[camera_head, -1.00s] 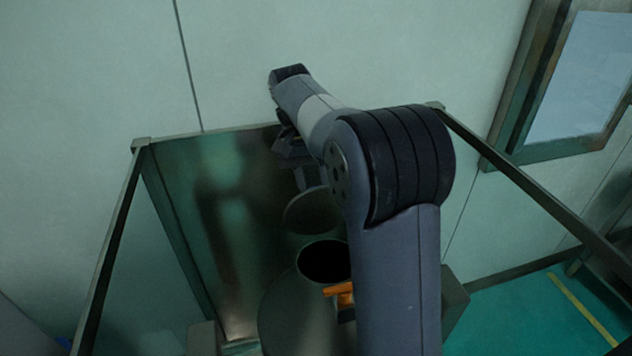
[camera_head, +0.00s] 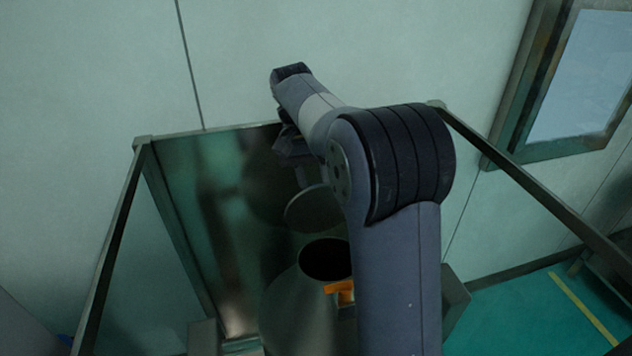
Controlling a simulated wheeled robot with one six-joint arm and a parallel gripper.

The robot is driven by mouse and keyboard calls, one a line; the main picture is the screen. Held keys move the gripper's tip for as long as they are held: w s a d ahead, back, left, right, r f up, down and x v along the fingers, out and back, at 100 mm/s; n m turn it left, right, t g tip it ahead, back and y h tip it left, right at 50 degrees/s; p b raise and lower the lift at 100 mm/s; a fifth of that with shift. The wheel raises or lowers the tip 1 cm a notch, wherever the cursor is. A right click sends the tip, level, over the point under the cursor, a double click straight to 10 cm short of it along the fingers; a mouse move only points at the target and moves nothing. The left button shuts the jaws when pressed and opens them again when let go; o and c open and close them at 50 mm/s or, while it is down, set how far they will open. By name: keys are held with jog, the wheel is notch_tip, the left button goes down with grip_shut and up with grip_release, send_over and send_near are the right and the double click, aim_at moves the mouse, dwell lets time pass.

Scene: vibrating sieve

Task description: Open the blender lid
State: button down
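The blender (camera_head: 289,305) is a grey metal vessel at the bottom middle, partly hidden behind my arm. Its round mouth (camera_head: 325,258) shows as a dark opening. The round lid (camera_head: 313,209) stands tilted up behind the mouth, clear of the opening. An orange clamp or handle (camera_head: 338,289) sits at the front of the mouth. My gripper (camera_head: 303,178) is just above the lid's upper edge, dark and partly hidden by my arm. Whether its fingers touch the lid, or are open or shut, is too dark and small to tell.
A metal frame with a dark reflective back panel (camera_head: 215,230) surrounds the blender. Its rails (camera_head: 112,245) run along the left and the right (camera_head: 530,185). A pale wall (camera_head: 90,70) with a window (camera_head: 585,75) stands behind. Open green floor (camera_head: 540,320) lies at the right.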

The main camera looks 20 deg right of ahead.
jog(key=shift+s+a+f, duration=0.1)
jog(key=shift+a+f, duration=0.05)
jog(key=shift+f, duration=0.2)
jog(key=c, duration=1.2)
grip_release()
jog(key=shift+a, duration=0.15)
jog(key=shift+c, duration=0.2)
jog(key=shift+o, duration=1)
jog(key=shift+r, duration=0.15)
jog(key=shift+r, duration=0.1)
jog(key=d+v, duration=0.1)
jog(key=v, duration=0.6)
jog(key=shift+w+a+r, duration=0.15)
jog(key=shift+w+a, duration=0.05)
jog(key=shift+a, duration=0.25)
jog(key=shift+c, duration=0.3)
